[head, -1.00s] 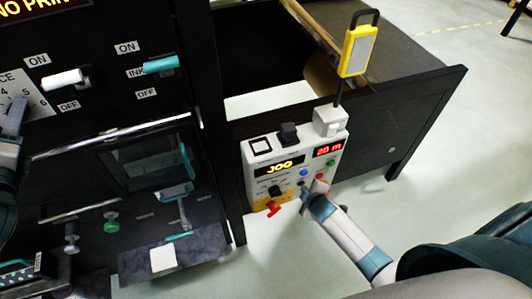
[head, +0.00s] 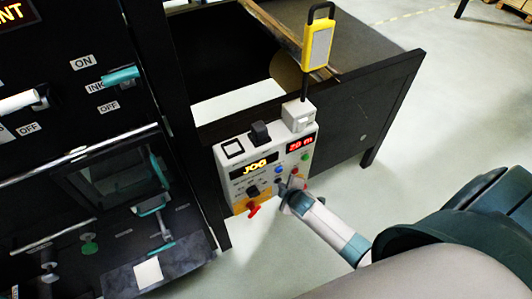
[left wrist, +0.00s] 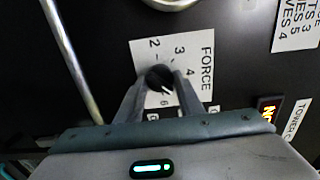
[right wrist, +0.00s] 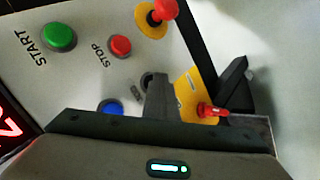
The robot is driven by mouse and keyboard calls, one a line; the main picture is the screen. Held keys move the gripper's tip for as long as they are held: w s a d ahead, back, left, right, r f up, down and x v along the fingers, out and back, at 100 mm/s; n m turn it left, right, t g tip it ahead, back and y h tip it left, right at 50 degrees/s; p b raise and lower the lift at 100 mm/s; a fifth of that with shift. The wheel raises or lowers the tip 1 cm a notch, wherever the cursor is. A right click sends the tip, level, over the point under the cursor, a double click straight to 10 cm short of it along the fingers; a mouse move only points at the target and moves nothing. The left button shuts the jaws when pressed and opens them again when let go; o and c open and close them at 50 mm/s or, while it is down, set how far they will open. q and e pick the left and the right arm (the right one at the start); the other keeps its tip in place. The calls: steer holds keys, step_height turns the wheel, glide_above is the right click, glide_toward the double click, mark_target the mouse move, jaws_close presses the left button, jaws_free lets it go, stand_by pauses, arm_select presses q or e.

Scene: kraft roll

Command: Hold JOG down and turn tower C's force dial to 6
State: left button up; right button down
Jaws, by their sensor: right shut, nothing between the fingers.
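The force dial (left wrist: 158,77) is a black knob on a white FORCE scale plate (left wrist: 203,62) in the left wrist view. My left gripper (left wrist: 161,80) has one finger on each side of the knob; whether they press on it I cannot tell.
A blue button (right wrist: 110,107), a red STOP button (right wrist: 120,46) and a green START button (right wrist: 59,38) are near my right fingertips.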

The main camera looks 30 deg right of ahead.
arm_select(q)
steer(key=m, duration=0.8)
steer(key=shift+m, duration=0.3)
steer(key=o, duration=0.6)
steer(key=shift+o, duration=0.5)
steer(key=shift+s, duration=0.15)
steer(key=s, duration=0.6)
steer(key=shift+s, duration=0.35)
